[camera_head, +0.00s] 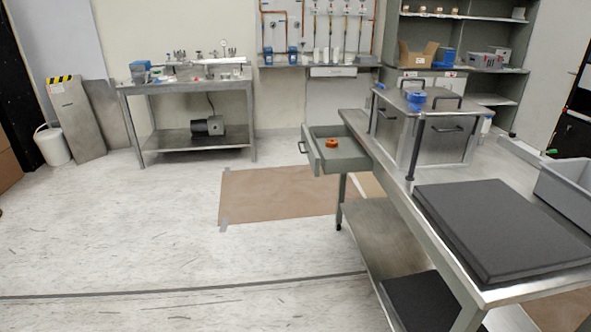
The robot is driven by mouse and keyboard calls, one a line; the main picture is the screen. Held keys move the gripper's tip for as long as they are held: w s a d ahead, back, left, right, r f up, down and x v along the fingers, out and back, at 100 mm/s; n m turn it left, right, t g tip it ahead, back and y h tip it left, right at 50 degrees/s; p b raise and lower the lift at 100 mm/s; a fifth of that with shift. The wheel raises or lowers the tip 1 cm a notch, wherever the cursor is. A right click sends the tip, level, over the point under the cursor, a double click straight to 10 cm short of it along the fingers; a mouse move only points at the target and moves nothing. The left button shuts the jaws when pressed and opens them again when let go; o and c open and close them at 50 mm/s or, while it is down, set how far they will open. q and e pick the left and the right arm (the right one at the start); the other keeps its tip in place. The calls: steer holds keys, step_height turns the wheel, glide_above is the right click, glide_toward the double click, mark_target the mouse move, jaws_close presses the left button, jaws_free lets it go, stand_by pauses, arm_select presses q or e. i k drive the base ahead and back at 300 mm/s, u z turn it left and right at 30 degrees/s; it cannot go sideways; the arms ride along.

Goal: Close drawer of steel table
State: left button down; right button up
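The steel table (425,215) stands at the right, running from the middle distance towards the near right corner. Its drawer (347,162) is pulled out to the left at the table's far end. A small orange ring-like object (332,143) lies inside the drawer. Neither of my grippers shows in the head view.
A steel box with dark handles (437,140) and a black pad (505,226) sit on the table. Brown sheeting (270,195) lies on the floor beneath the drawer. The floor (130,235) to the left is open. Another bench (185,85) stands at the back left.

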mark_target(341, 146)
steer(key=u, duration=0.6)
steer(key=i, duration=1.8)
steer(key=z, duration=0.8)
